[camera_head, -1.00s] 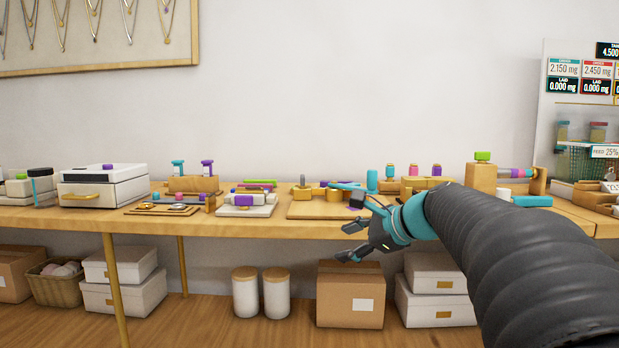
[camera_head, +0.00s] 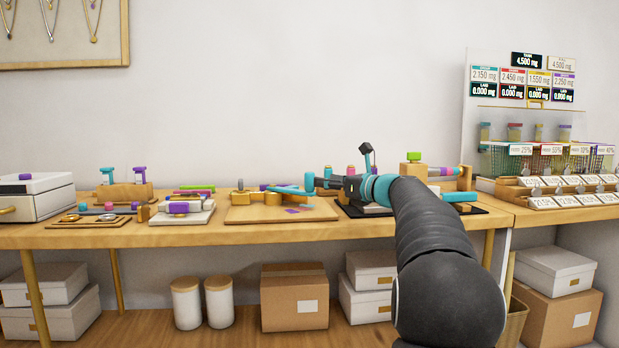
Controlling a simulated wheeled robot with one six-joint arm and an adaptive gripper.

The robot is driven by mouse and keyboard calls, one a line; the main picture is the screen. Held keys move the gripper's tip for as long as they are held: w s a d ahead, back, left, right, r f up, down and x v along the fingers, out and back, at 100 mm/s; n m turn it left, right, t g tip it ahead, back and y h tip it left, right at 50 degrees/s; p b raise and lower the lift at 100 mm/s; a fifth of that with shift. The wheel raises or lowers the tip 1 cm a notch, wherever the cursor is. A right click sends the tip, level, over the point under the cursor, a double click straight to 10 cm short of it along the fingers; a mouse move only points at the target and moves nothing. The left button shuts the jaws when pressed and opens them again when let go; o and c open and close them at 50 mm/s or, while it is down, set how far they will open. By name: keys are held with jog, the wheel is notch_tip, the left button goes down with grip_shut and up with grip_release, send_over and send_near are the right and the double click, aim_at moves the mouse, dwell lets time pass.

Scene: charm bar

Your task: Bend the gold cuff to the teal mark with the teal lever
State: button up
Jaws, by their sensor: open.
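The bending board (camera_head: 240,214) lies on the bench in the middle, with gold round parts (camera_head: 272,199) and a grey pin on it. The teal lever (camera_head: 290,190) lies across the board's right half, pointing right. The gold cuff is too small to tell apart from the gold parts, and the teal mark cannot be made out. A purple patch (camera_head: 292,210) shows on the board.
A black tray (camera_head: 480,210) is partly hidden by my arm. A white block station (camera_head: 180,218) stands left of the board. Sample trays (camera_head: 560,200) and a price panel are at right.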

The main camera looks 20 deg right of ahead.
aim_at(310, 178)
jog(key=x, duration=0.7)
jog(key=shift+w+a+p, duration=0.1)
jog(key=shift+w+p, duration=0.1)
jog(key=shift+p, duration=0.2)
grip_shut()
